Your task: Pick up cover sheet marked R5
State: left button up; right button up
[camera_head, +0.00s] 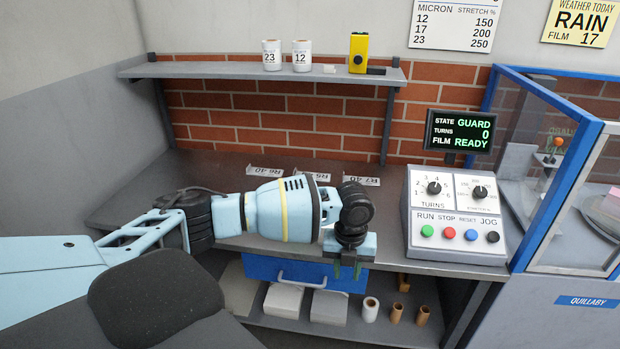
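A white strip whose print seems to read R5 40 (318,176) lies at the back of the grey bench, between a strip marked R6 40 (265,171) and one marked R7 40 (361,181). My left arm crosses in front and hides part of the bench just before the strips. My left gripper (347,270) points down at the bench's front edge, nearer the camera than the strips and apart from them. Its two fingers look spread with nothing visible between them. My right gripper is out of view.
A control box (455,213) with knobs and buttons stands right of the gripper. A shelf (220,70) with rolls and a yellow device overhangs the back. A blue-framed enclosure (565,190) bounds the right. A blue drawer (262,268) and lower shelf are underneath.

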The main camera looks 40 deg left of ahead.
aim_at(319, 177)
jog(key=i+j, duration=0.2)
jog(key=j, duration=0.2)
jog(key=i+j, duration=0.2)
jog(key=j, duration=0.2)
jog(key=i+j, duration=0.2)
jog(key=j, duration=0.2)
jog(key=i+j, duration=0.15)
jog(key=j, duration=0.3)
jog(key=i+j, duration=0.2)
jog(key=j, duration=0.2)
jog(key=i+j, duration=0.2)
jog(key=j, duration=0.2)
